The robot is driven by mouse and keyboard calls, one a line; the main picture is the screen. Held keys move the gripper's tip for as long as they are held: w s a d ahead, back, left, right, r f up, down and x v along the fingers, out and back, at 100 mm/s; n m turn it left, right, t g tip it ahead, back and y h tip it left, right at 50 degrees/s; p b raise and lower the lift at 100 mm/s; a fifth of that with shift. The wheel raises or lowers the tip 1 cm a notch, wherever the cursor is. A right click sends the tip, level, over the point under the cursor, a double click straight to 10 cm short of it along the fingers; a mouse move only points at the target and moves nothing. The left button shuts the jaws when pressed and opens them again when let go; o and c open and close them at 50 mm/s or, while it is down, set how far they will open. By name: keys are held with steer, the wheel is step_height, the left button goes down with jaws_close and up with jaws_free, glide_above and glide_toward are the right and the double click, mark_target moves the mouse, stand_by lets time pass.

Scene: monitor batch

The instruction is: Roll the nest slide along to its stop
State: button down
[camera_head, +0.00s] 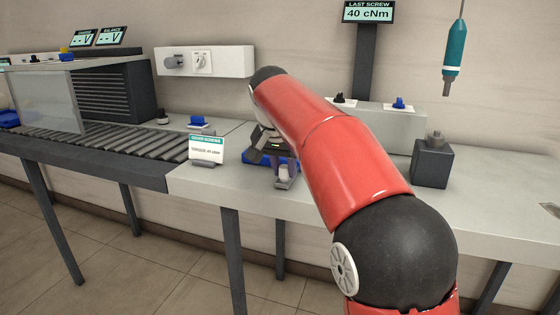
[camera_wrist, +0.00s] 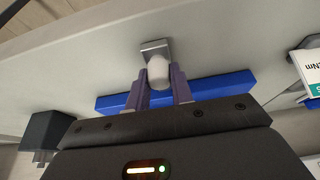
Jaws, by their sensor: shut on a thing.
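The nest slide is a blue block (camera_head: 256,161) on the light bench top, partly hidden behind my gripper and arm in the head view. It shows as a long blue bar (camera_wrist: 222,88) in the wrist view. A pale rounded knob (camera_wrist: 158,72) on a grey metal bracket (camera_wrist: 155,46) stands at its side. My gripper (camera_wrist: 158,92) is shut on the knob, with one purple-grey finger on each side of it. I cannot make out a stop.
A sign card (camera_head: 206,149) stands just left of the slide, and a roller conveyor (camera_head: 110,140) lies beyond it. A dark block (camera_head: 432,163) stands to the right. A teal screwdriver (camera_head: 455,50) hangs above. The bench right of the dark block is mostly clear.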

steer(key=shift+w+r, duration=0.15)
steer(key=shift+w, duration=0.05)
steer(key=c, duration=1.2)
jaws_free()
steer(key=shift+d, duration=0.1)
steer(key=shift+c, duration=0.2)
steer(key=p+v, duration=0.1)
steer(key=v, duration=0.6)
steer(key=shift+r, duration=0.25)
steer(key=shift+s, duration=0.1)
steer(key=s+d+f+n+y, duration=0.15)
steer(key=s+d+f, duration=0.25)
steer(key=s+d, duration=0.75)
steer(key=s+d+f+n+t, duration=0.1)
steer(key=s+d+f+n, duration=0.1)
steer(key=s+f, duration=1.3)
steer(key=s, duration=0.3)
steer(key=shift+d+f, duration=0.3)
steer(key=shift+d, duration=0.1)
